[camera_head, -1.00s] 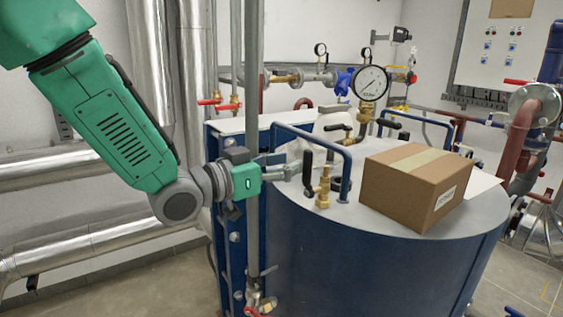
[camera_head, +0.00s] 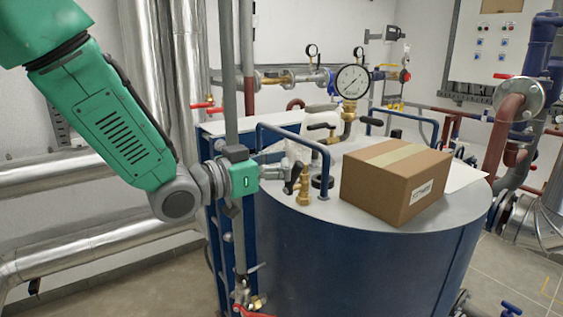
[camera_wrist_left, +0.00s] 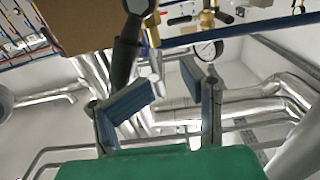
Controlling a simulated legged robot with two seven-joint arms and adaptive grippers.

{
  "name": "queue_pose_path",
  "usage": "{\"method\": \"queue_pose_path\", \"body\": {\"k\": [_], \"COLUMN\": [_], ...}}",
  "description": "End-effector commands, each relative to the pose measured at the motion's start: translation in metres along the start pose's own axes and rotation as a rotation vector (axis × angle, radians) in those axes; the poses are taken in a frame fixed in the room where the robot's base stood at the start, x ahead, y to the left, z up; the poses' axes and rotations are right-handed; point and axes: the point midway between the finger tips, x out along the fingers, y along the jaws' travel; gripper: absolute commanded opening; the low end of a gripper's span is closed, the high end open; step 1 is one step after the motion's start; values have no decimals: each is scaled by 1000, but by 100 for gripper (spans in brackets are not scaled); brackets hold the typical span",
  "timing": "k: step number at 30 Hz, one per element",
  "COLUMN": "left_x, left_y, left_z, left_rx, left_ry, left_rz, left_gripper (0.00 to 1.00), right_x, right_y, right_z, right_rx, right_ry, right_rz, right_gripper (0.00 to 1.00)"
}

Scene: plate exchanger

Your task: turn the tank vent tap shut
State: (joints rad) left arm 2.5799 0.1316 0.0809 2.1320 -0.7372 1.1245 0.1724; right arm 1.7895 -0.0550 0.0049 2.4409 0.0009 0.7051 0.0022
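The tank vent tap (camera_head: 304,187) is a brass fitting with a black lever handle, upright on the tank's grey top near its left side. Its handle (camera_head: 294,177) leans. My left gripper (camera_head: 282,172) is at the handle, its fingers pointing right towards it. In the left wrist view the fingers (camera_wrist_left: 168,88) are apart, with a gap between the blue-grey pads. The black handle (camera_wrist_left: 126,50) shows there just beyond the left pad; whether they touch I cannot tell. My right gripper is in neither view.
A cardboard box (camera_head: 392,185) stands on the tank right of the tap. A blue rail (camera_head: 326,165) arches close behind the tap. A pressure gauge (camera_head: 352,82) rises behind. A vertical grey pipe (camera_head: 230,80) passes close to my left wrist.

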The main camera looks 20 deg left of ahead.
Motion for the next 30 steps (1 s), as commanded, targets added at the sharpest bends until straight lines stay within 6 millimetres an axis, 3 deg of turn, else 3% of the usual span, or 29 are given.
{"method": "queue_pose_path", "body": {"k": [5, 30], "left_x": [0, -59], "left_y": [5, 2], "left_z": [-2, -2], "left_rx": [3, 1], "left_ry": [3, 2], "left_rz": [6, 2], "left_gripper": [39, 39], "right_x": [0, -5], "right_y": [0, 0], "right_z": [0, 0], "right_rx": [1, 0], "right_ry": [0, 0], "right_rz": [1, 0], "right_gripper": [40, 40]}}
